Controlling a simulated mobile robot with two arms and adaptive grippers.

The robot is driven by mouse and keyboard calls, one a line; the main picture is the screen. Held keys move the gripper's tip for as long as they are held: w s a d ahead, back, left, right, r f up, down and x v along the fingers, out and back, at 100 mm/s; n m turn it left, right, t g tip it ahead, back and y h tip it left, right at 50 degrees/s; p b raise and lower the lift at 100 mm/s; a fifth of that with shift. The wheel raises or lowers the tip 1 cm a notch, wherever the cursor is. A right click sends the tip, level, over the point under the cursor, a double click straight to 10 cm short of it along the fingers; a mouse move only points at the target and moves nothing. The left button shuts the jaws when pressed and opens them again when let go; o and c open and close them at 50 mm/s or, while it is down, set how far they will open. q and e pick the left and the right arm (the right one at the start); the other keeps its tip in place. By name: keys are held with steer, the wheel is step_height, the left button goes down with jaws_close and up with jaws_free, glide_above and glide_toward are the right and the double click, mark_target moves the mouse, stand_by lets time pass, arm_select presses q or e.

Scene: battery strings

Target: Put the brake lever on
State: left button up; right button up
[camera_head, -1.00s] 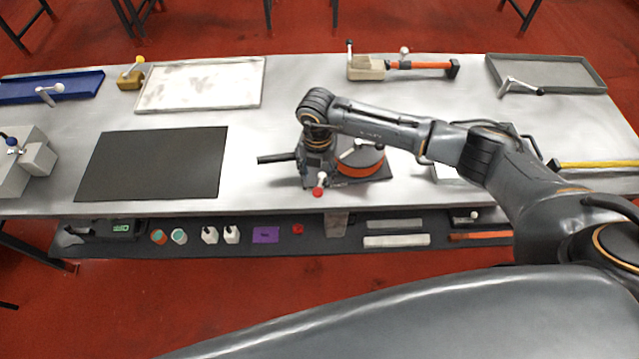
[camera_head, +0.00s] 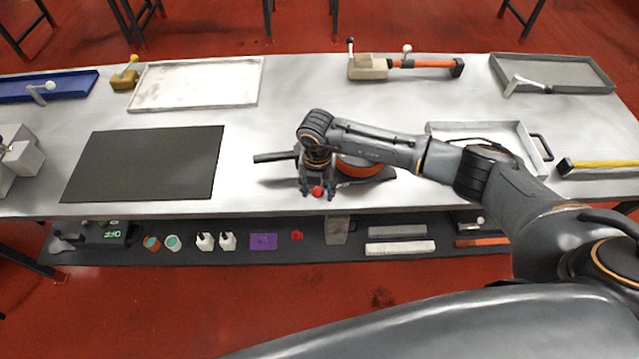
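An orange reel (camera_head: 362,170) on a dark base stands at the front middle of the table. The brake lever is seen only by its red knob (camera_head: 318,191) at the reel's front left; the rest of it is hidden. My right gripper (camera_head: 318,188) points down beside the reel, with its fingertips on both sides of the red knob. I cannot tell whether the fingers touch or grip it. My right arm covers part of the reel. My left gripper is not in view.
A black handle (camera_head: 275,157) sticks out left of the reel. A black mat (camera_head: 150,165) lies to the left, a white tray (camera_head: 520,135) behind my arm to the right. The orange-handled tool (camera_head: 425,64) and grey tray (camera_head: 590,85) lie at the back. A lower shelf (camera_head: 300,250) holds small items.

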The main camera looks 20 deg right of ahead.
jaws_close()
steer(key=shift+s+d+n+b, duration=0.2)
steer(key=shift+d+n, duration=0.2)
steer(key=shift+n, duration=0.25)
steer(key=shift+s+d+n+b, duration=0.15)
steer(key=shift+d+n, duration=0.2)
steer(key=shift+n, duration=0.3)
